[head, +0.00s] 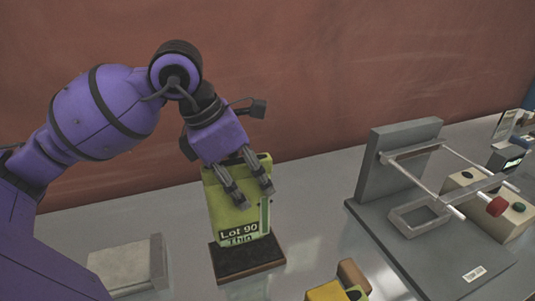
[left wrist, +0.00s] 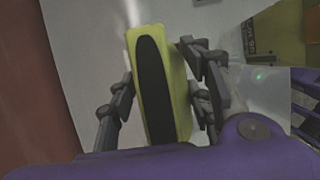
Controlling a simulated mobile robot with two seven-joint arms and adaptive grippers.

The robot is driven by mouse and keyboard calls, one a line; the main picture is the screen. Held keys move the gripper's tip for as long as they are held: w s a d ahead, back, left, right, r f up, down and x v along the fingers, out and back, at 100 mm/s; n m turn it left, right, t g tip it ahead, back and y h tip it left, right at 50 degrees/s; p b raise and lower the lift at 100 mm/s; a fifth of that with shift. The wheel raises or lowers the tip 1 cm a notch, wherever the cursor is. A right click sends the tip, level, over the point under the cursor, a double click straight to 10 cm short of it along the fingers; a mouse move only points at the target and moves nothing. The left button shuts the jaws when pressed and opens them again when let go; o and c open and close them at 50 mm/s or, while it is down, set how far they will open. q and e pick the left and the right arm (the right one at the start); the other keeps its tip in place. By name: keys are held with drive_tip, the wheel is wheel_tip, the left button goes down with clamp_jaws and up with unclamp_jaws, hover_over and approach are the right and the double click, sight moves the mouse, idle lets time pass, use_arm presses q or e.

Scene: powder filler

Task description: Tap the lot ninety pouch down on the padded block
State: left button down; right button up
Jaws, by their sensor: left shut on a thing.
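The lot ninety pouch (head: 230,215) is yellow-green, with a dark label reading "Lot 90" and "Thin" on its front. It is upright with a slight tilt. My left gripper (head: 254,196) is shut on its upper part from above. In the left wrist view the pouch (left wrist: 180,85) shows its narrow top with a dark strip, between the fingers (left wrist: 160,100). The padded block (head: 247,262), dark-topped with a brown edge, is directly below the pouch. The pouch's bottom is at or just above the pad; I cannot tell whether they touch. My right gripper is not in view.
A grey fixture with an upright plate (head: 400,160), rods and a rectangular frame stands at the right, beside a beige box (head: 500,210) with a red knob. A grey flat-topped device (head: 120,267) is at lower left. A yellow object (head: 328,292) is at the front edge.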

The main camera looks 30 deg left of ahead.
sight(231, 227)
use_arm(q)
drive_tip(key=shift+w, duration=0.5)
drive_tip(key=shift+s+f+b, duration=0.3)
drive_tip(key=shift+s+f, duration=0.05)
drive_tip(key=shift+f, duration=0.3)
drive_tip(key=shift+f+b, duration=0.3)
drive_tip(key=shift+f, duration=0.5)
drive_tip(key=shift+w+f, duration=0.1)
drive_tip(key=shift+f, duration=0.4)
drive_tip(key=shift+f+b, duration=1)
drive_tip(key=shift+f, duration=0.5)
drive_tip(key=shift+r, duration=0.15)
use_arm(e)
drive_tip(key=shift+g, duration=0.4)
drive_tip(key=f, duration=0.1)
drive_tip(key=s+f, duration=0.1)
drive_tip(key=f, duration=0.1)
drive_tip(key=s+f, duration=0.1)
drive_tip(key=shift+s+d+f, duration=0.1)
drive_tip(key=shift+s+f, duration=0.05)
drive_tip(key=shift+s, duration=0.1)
